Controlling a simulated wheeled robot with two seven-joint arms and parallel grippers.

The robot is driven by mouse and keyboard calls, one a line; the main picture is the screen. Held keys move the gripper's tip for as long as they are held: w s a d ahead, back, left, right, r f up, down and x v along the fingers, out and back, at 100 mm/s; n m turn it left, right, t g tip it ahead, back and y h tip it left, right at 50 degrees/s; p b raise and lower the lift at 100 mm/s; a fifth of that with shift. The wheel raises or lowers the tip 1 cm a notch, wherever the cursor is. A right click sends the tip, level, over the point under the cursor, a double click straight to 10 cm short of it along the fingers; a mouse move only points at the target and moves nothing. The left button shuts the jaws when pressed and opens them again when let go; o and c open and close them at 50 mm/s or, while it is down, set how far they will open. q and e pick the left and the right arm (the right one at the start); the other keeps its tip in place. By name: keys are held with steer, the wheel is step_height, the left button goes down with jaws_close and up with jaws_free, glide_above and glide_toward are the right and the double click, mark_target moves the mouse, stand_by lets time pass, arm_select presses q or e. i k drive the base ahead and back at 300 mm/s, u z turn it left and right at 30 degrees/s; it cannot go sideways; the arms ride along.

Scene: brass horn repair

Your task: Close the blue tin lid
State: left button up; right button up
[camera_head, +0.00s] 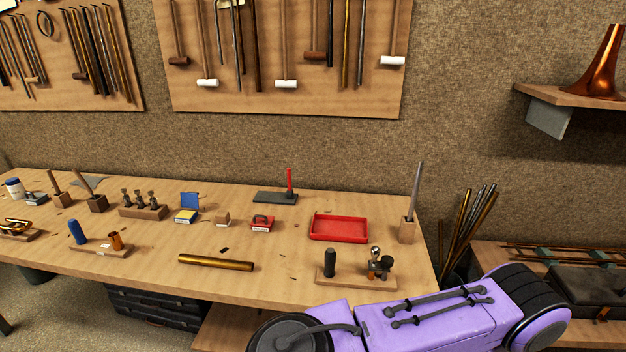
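The blue tin (185,217) stands on the workbench, left of its middle, and shows yellow inside or on top. Its blue lid (190,200) is raised at the back, standing up about upright, so the tin is open. No gripper touches the tin. Neither of my grippers is in view. Only a purple link of my own arm shows at the lower right, away from the tin.
A wooden block with several upright tools (143,212) stands left of the tin. A small wooden block (222,219) and a red tin (261,223) stand to its right. A brass tube (216,262) lies in front. A red tray (338,228) is farther right.

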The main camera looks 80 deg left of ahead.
mark_target(190, 200)
steer(key=u, duration=2.7)
